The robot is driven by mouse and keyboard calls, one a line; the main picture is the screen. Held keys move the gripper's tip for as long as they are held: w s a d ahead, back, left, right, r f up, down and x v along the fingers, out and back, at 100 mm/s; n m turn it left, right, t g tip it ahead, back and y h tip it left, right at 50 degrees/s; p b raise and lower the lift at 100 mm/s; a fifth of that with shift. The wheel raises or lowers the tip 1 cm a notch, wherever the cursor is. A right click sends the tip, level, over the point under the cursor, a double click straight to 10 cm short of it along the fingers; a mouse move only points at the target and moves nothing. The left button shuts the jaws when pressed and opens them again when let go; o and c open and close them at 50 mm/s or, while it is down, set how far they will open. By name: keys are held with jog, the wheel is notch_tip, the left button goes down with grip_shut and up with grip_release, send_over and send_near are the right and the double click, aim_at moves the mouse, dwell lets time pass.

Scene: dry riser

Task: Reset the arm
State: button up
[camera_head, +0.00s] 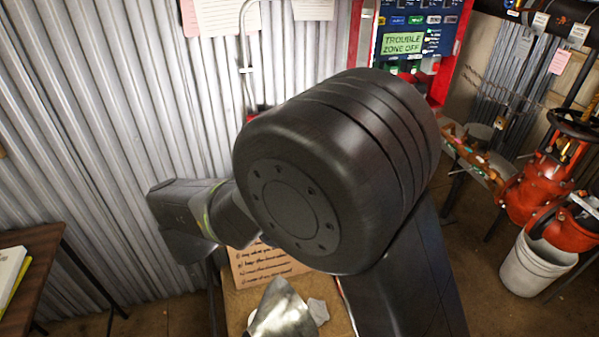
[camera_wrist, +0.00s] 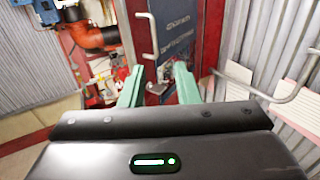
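My gripper (camera_wrist: 157,78) shows in the wrist view with its two green fingers apart. I see nothing held between them. Beyond the fingertips is a dark blue-grey panel (camera_wrist: 178,50) with lettering, with a pale metal handle (camera_wrist: 150,35) at its left edge. A small metallic part shows behind the gap between the fingers, too small to make out. In the head view my own arm fills the middle, with a large black joint in front. The gripper fingers cannot be made out there.
A red-framed control panel (camera_head: 418,42) reading "TROUBLE ZONE OFF" hangs behind my arm. Orange-red valves (camera_head: 545,190) and a white bucket (camera_head: 532,268) stand at right. A brown table (camera_head: 35,262) is at left. A cardboard sign (camera_head: 262,268) and corrugated wall (camera_head: 90,120) are close behind.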

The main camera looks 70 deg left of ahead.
jog(key=shift+s+d, duration=0.15)
jog(key=shift+s, duration=0.2)
jog(key=shift+w, duration=0.1)
jog(key=p+x, duration=0.2)
jog(key=x, duration=1.1)
jog(key=shift+w, duration=0.25)
jog(key=shift+r, duration=0.1)
